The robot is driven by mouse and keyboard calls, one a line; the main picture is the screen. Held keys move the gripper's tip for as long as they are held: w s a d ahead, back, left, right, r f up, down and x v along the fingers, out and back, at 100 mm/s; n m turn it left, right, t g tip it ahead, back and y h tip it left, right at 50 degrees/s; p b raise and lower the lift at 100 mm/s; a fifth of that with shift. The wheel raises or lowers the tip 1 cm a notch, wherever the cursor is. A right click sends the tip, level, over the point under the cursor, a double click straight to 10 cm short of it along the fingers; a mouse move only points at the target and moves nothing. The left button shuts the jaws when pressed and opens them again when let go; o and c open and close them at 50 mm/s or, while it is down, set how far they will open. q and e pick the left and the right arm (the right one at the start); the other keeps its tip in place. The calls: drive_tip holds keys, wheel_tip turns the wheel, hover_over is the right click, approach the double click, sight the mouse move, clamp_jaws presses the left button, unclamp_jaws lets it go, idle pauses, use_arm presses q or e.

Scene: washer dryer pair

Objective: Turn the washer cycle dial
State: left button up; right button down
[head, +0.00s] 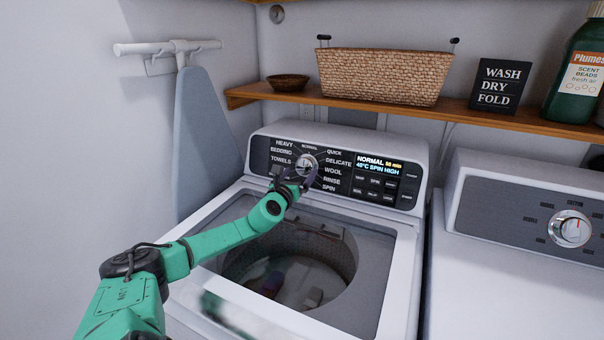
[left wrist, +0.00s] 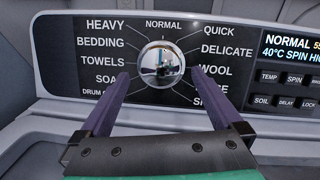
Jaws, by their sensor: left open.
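The washer cycle dial (head: 307,164) is a round chrome knob on the washer's dark control panel. In the left wrist view the dial (left wrist: 160,64) sits in the middle, ringed by labels such as NORMAL, QUICK, DELICATE, WOOL and TOWELS. My left gripper (head: 295,182) is at the panel, with its purple fingers open. In the left wrist view the left gripper (left wrist: 160,78) has one finger on each side of the dial, with visible gaps to it. The display (head: 379,164) reads NORMAL and 40°C SPIN HIGH. My right gripper is not in view.
The washer's lid (head: 375,245) is below the panel, showing a drum with a few items inside. The dryer (head: 530,270) with its own dial (head: 571,229) stands at right. A shelf (head: 455,107) above holds a basket (head: 383,77), bowl, sign and bottle.

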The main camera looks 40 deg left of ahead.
sight(304, 168)
use_arm(q)
drive_tip(key=shift+b+x, duration=0.35)
drive_tip(key=shift+x, duration=0.8)
drive_tip(key=shift+w+a, duration=0.1)
drive_tip(key=shift+w, duration=0.25)
drive_tip(key=c, duration=1.3)
drive_tip(key=shift+r, duration=0.1)
